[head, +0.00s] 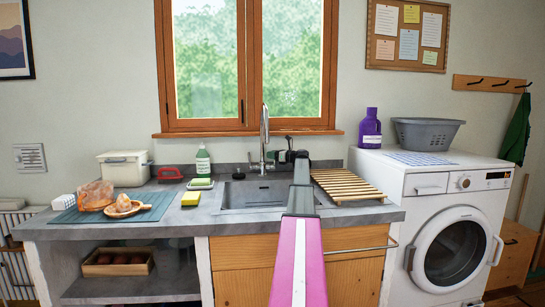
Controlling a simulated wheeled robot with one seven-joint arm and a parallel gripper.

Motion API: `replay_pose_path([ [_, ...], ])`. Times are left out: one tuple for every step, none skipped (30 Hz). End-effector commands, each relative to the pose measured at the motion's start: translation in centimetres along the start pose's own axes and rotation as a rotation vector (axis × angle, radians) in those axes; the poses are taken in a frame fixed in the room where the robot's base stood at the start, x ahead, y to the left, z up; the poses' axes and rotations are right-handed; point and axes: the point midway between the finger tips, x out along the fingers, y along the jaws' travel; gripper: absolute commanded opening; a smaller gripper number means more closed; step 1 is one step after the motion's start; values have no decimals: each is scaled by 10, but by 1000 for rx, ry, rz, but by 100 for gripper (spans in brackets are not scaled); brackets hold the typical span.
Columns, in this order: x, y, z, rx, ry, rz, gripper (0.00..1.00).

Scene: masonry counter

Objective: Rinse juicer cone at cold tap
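The sink (237,199) is set into the grey counter below the window. A tall metal tap (265,130) stands at its back edge. My arm reaches forward over the sink's right side, and my gripper (289,153) is at the back right of the tap. It looks small and dark there, and its fingers cannot be made out clearly. I cannot pick out a juicer cone. Whether my gripper holds anything is not clear.
A wooden slatted rack (346,185) lies right of the sink. A washing machine (420,187) stands at right.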

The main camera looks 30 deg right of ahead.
Motion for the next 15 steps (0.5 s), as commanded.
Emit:
replay_pose_path([
  [0, 0, 0, 0, 0, 0, 39],
  [0, 0, 0, 0, 0, 0, 39],
  [0, 0, 0, 0, 0, 0, 39],
  [0, 0, 0, 0, 0, 0, 39],
  [0, 0, 0, 0, 0, 0, 39],
  [0, 0, 0, 0, 0, 0, 33],
  [0, 0, 0, 0, 0, 0, 23],
  [0, 0, 0, 0, 0, 0, 13],
  [0, 0, 0, 0, 0, 0, 0],
  [0, 0, 0, 0, 0, 0, 0],
  [0, 0, 0, 0, 0, 0, 0],
  [0, 0, 0, 0, 0, 0, 0],
  [0, 0, 0, 0, 0, 0, 0],
  [0, 0, 0, -1, -1, 0, 0],
  [0, 1, 0, -5, -4, 0, 0],
])
